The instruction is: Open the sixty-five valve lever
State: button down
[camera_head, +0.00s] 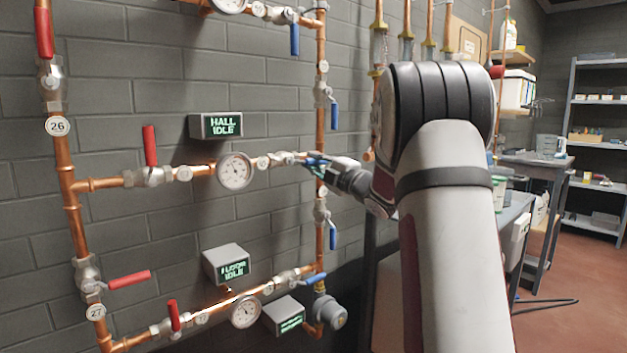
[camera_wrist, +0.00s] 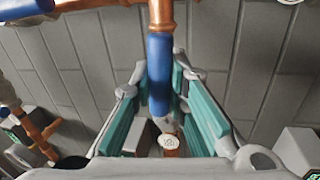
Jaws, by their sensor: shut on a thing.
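My gripper (camera_head: 322,164) is at the right end of the middle copper pipe row, against the wall piping. In the wrist view my gripper (camera_wrist: 162,100) has its teal-lined fingers on both sides of a blue valve lever (camera_wrist: 159,72) and is shut on it. The lever lies lengthwise between the fingers, in front of a copper pipe. A round white tag (camera_wrist: 169,142) shows beyond the lever; I cannot read its number, so I cannot confirm that this is valve sixty-five. In the head view my gripper hides most of this lever.
Another blue lever (camera_head: 333,238) hangs below my gripper, and one (camera_head: 334,116) above it. A gauge (camera_head: 234,171) and a red lever (camera_head: 149,146) are to the left. A "HALL IDLE" display (camera_head: 222,125) is on the wall. A workbench (camera_head: 511,222) stands at right.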

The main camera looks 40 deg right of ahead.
jog(key=shift+r+n+b, duration=0.25)
jog(key=shift+n+b, duration=0.25)
jog(key=shift+n, duration=0.1)
jog(key=shift+r, duration=0.15)
jog(key=c, duration=1.6)
grip_release()
jog(key=shift+o, duration=0.2)
jog(key=s+f, duration=0.2)
jog(key=s, duration=0.9)
jog(key=shift+s+d+f, duration=0.2)
jog(key=shift+s+d, duration=0.05)
jog(key=shift+s, duration=0.15)
